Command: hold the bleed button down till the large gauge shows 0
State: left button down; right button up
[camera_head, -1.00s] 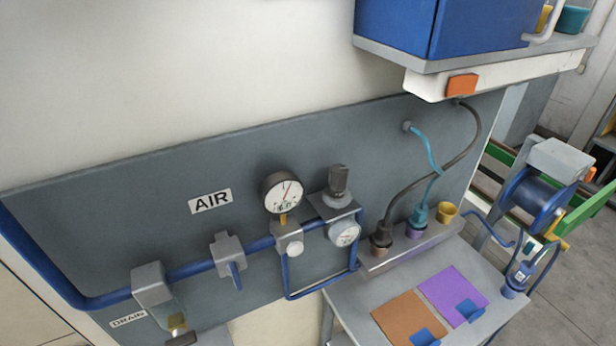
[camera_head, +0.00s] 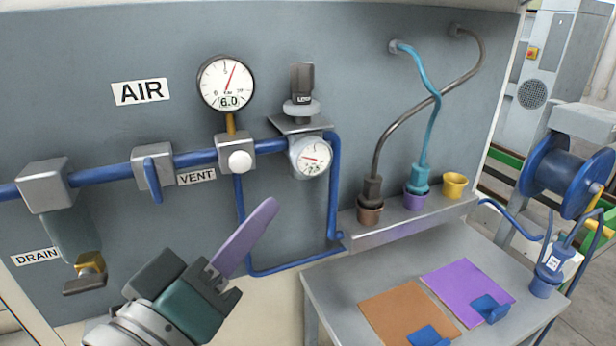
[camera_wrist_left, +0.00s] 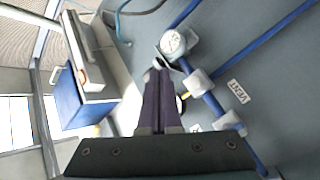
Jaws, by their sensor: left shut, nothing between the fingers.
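The large gauge (camera_head: 226,83) on the grey panel reads 6.0, its red needle pointing up and slightly right. Below it, a white round button (camera_head: 240,161) sits on a metal block on the blue pipe, beside the VENT label (camera_head: 196,176). The VENT label also shows in the left wrist view (camera_wrist_left: 238,91). My left gripper (camera_head: 272,206) is shut and empty, its purple fingers pointing up and right, below and right of the button in the picture, with no visible contact. In the left wrist view its fingers (camera_wrist_left: 158,84) partly hide the large gauge. My right gripper is out of view.
A smaller gauge (camera_head: 310,157) and a black-knobbed regulator (camera_head: 302,85) are right of the button. A blue-handled valve (camera_head: 152,178) is left. A blue pipe loop hangs below. A drain valve (camera_head: 88,270), hose holders and a table (camera_head: 330,290) with coloured mats surround the area.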

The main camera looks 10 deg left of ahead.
aim_at(249, 161)
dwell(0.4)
pick_arm(q)
jog(key=w+a+b, duration=0.3)
jog(key=w+a, duration=0.2)
jog(key=w, duration=0.2)
jog(key=shift+w, duration=0.2)
jog(key=shift+w, duration=0.1)
dwell(2.0)
jog(key=shift+w+a, duration=0.2)
jog(key=shift+w, duration=0.05)
jog(key=shift+w+a+b, duration=0.3)
jog(key=shift+w+b, duration=0.1)
jog(key=shift+b, duration=0.1)
dwell(3.9)
